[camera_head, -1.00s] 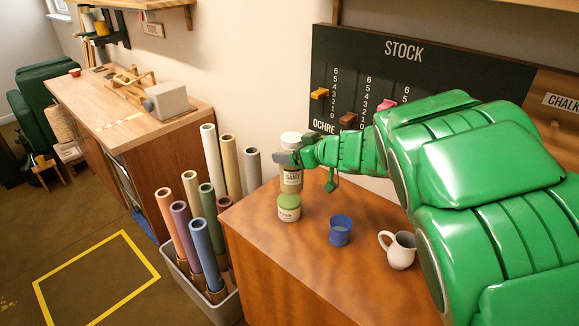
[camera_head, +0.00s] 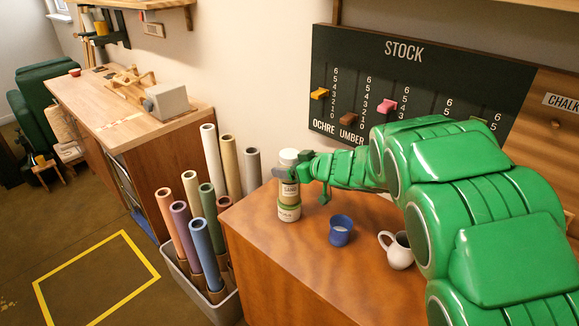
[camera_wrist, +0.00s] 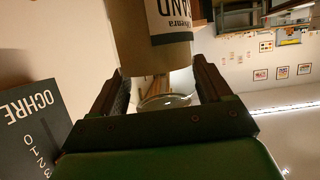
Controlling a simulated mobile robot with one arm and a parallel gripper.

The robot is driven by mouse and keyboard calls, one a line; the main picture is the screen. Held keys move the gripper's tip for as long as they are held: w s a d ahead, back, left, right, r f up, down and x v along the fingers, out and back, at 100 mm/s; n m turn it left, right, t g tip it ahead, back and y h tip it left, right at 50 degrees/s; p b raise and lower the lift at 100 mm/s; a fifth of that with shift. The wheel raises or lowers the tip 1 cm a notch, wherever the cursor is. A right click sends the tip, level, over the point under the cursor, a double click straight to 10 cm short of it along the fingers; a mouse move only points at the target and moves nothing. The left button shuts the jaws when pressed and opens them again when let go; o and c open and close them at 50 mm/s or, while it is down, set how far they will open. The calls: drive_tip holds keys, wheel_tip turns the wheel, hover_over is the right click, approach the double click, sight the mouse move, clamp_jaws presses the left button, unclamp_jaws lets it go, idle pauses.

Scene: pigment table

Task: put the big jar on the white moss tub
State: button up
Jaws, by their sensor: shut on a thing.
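The big jar (camera_head: 289,189) has a white lid, a tan body and a pale label reading "SAND". It stands upright directly over the white moss tub (camera_head: 289,214), which has a green top and sits on the brown table. The jar's base appears to meet the tub's top, though I cannot tell whether its weight rests there. My gripper (camera_head: 292,172) is shut on the jar near its upper part. In the wrist view, the jar (camera_wrist: 170,45) shows between the two dark fingers of my gripper (camera_wrist: 160,92); the tub is not visible there.
A bin (camera_head: 217,308) of several upright rolls is close on the left. The stock board (camera_head: 420,80) hangs behind. The table's front is clear.

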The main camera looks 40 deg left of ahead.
drive_tip(key=shift+f, duration=0.1)
idle(0.3)
drive_tip(key=o, duration=1.9)
drive_tip(key=shift+c, duration=0.2)
drive_tip(key=shift+d+r, duration=0.3)
drive_tip(key=shift+d, duration=0.1)
drive_tip(key=v, duration=1.1)
